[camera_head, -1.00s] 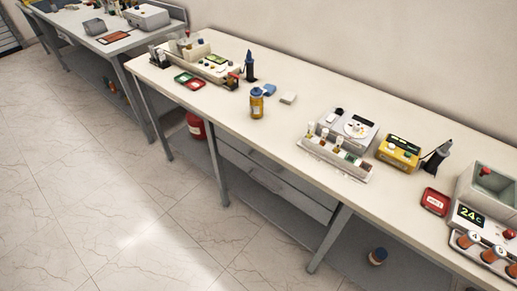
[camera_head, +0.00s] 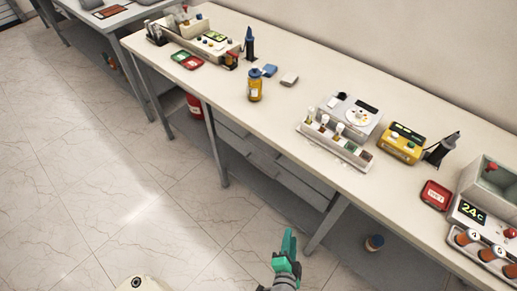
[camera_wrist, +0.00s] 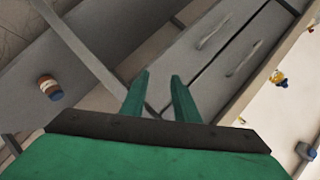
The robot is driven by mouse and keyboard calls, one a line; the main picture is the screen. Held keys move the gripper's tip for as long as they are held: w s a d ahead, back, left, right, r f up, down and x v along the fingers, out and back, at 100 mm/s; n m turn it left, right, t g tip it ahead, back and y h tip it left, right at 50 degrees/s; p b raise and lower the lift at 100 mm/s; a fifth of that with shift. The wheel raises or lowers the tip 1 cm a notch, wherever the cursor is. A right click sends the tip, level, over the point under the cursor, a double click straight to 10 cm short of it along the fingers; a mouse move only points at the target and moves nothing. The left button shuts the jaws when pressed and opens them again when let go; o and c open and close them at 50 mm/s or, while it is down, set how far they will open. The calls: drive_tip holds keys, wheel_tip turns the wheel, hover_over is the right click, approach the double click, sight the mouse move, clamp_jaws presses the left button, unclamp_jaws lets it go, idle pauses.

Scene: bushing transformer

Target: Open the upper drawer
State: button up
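Two grey drawers sit under the long workbench in the head view. The upper drawer (camera_head: 300,172) is just below the bench top, and the lower drawer (camera_head: 272,170) is under it. Both look shut. In the tilted wrist view, the upper drawer (camera_wrist: 258,42) lies nearer the pale bench top, with a slim bar handle (camera_wrist: 243,58). The lower drawer's handle (camera_wrist: 213,33) is to its left. My green gripper (camera_head: 290,240) is in front of the bench, apart from the drawers. In the wrist view its two fingers (camera_wrist: 160,76) are parted, with nothing between them.
The workbench (camera_head: 225,95) carries a yellow-labelled bottle (camera_head: 255,85), a vial rack (camera_head: 335,145) and a yellow device (camera_head: 401,143). A bench leg (camera_head: 326,225) stands right of the drawers. A blue-capped jar (camera_head: 374,243) is on the lower shelf. The floor in front is clear.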

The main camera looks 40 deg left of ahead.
drive_tip(key=w+a+r+g+y, duration=0.15)
drive_tip(key=w+a+y, duration=0.25)
drive_tip(key=w+a, duration=0.45)
drive_tip(key=g+y, duration=0.3)
drive_tip(key=y, duration=0.3)
approach(258, 148)
drive_tip(key=x, duration=0.9)
drive_tip(key=shift+w+f, duration=0.15)
drive_tip(key=shift+f, duration=0.15)
drive_tip(key=shift+w+a, duration=0.1)
drive_tip(key=shift+a, duration=0.3)
